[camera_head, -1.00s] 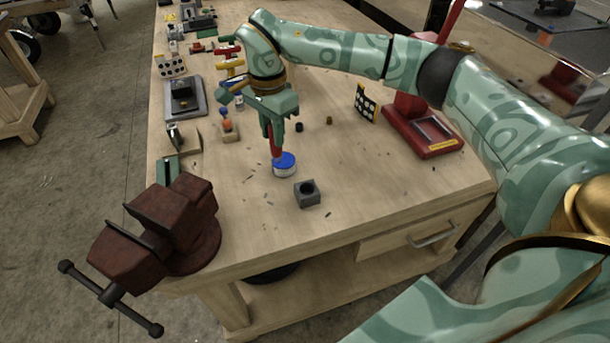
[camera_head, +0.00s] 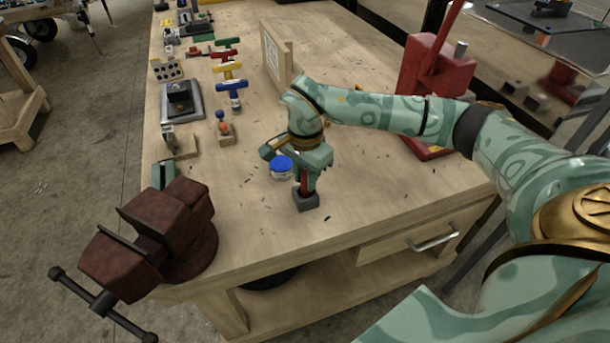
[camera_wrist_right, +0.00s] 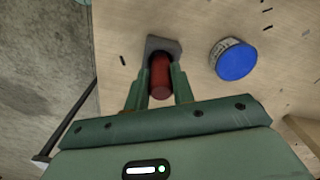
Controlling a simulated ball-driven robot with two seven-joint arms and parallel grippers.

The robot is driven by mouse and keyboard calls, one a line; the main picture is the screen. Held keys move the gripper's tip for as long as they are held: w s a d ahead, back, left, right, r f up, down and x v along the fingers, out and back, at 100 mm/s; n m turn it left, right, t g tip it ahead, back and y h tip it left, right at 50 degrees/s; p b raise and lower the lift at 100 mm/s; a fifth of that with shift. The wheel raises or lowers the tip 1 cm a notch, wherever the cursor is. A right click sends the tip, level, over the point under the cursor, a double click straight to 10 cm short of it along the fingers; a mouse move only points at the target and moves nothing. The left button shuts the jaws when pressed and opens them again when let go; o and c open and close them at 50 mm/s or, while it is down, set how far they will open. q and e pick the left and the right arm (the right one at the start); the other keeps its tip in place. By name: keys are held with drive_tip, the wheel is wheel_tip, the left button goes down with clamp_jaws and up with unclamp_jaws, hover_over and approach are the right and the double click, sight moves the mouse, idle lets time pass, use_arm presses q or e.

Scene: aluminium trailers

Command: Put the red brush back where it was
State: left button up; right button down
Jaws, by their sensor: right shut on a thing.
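The red brush (camera_head: 304,186) is held upright in my right gripper (camera_head: 306,178); only its red handle shows between the fingers. In the right wrist view the red handle (camera_wrist_right: 160,78) sits between the two green fingers of my right gripper (camera_wrist_right: 159,90). The small grey block (camera_head: 306,202) with a hole is directly below, and the brush's lower end meets its top. The same grey block (camera_wrist_right: 162,45) shows behind the handle in the wrist view. The hole is hidden, so how deep the brush sits cannot be told. My left gripper is out of view.
A blue-lidded tin (camera_head: 281,168) stands close beside the block, also seen in the wrist view (camera_wrist_right: 234,60). A rusty vise (camera_head: 160,235) is at the front left corner. A red press (camera_head: 436,70) stands right. The bench between block and front edge is clear.

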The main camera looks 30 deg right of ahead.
drive_tip(key=c, duration=1.2)
unclamp_jaws()
wheel_tip(320, 180, up, 12)
drive_tip(key=shift+r+p, duration=0.1)
drive_tip(key=shift+p, duration=1.15)
